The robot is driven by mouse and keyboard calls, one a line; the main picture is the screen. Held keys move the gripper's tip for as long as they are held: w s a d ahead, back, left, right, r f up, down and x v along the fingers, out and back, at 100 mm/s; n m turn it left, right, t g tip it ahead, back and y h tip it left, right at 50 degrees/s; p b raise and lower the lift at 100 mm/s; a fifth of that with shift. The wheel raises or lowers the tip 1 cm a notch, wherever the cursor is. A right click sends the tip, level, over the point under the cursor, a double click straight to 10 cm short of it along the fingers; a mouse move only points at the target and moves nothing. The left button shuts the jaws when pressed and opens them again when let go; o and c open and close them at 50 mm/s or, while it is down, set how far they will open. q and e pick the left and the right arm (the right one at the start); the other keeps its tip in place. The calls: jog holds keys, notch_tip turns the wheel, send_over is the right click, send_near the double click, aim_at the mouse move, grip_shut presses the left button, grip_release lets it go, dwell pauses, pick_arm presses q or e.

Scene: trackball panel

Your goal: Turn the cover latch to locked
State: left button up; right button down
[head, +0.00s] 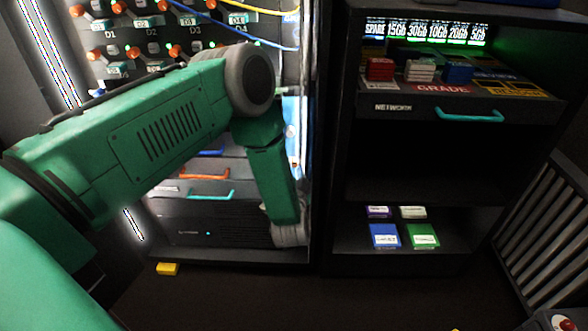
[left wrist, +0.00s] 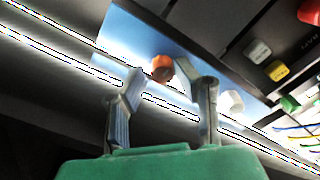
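In the left wrist view an orange knob (left wrist: 162,68) stands on a pale blue panel (left wrist: 128,35); it may be the cover latch, but no lettering shows its state. My left gripper (left wrist: 159,74) is open, with its two fingertips on either side of the knob. A gap shows at the left finger; I cannot tell whether the right one touches. In the head view the blue panel (head: 290,112) is a narrow strip behind my left arm, and the gripper's fingers are hidden there. My right gripper is in neither view.
A white knob (left wrist: 230,101) sits just right of the right finger. A patch panel (head: 152,28) with orange plugs and blue and yellow cables is above. A dark shelf unit (head: 420,155) with colored cartridges stands to the right. A yellow block (head: 167,269) lies on the floor.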

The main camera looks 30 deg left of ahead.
pick_arm(q)
grip_shut()
jog(key=shift+a, duration=0.15)
jog(key=shift+s+f+n, duration=0.1)
jog(key=shift+n, duration=0.2)
jog(key=shift+n+p, duration=0.55)
jog(key=shift+n, duration=0.45)
jog(key=shift+d+f+n+p, duration=0.15)
jog(key=shift+n+p, duration=0.7)
jog(key=shift+n, duration=2.95)
jog(key=shift+d+n+p, duration=0.1)
jog(key=shift+n+p, duration=0.7)
jog(key=shift+n, duration=3)
